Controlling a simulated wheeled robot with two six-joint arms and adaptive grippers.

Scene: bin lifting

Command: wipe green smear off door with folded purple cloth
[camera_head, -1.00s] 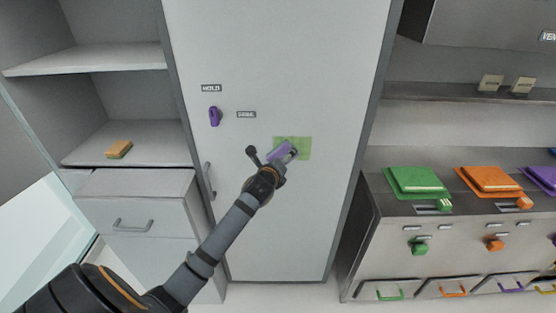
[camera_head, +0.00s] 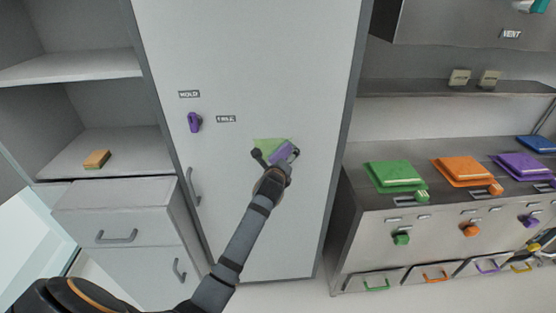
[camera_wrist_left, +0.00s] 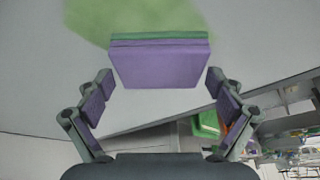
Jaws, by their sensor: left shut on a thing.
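My left gripper (camera_head: 273,164) is shut on the folded purple cloth (camera_head: 284,153), against or very close to the pale door (camera_head: 260,60). The cloth covers the right part of the green smear (camera_head: 266,146); the left part of the smear shows. In the left wrist view, the cloth (camera_wrist_left: 160,65) has a green strip along its far edge and sits between the fingertips of the gripper (camera_wrist_left: 160,82). The smear (camera_wrist_left: 140,20) spreads beyond it on the door. Exact contact cannot be told. My right gripper is not in view.
A purple knob (camera_head: 194,122) and a door handle (camera_head: 193,187) are on the door's left side. An orange sponge (camera_head: 96,159) lies on the left shelf. Green (camera_head: 395,174), orange (camera_head: 463,170) and purple (camera_head: 522,165) lidded pieces top the counter at right.

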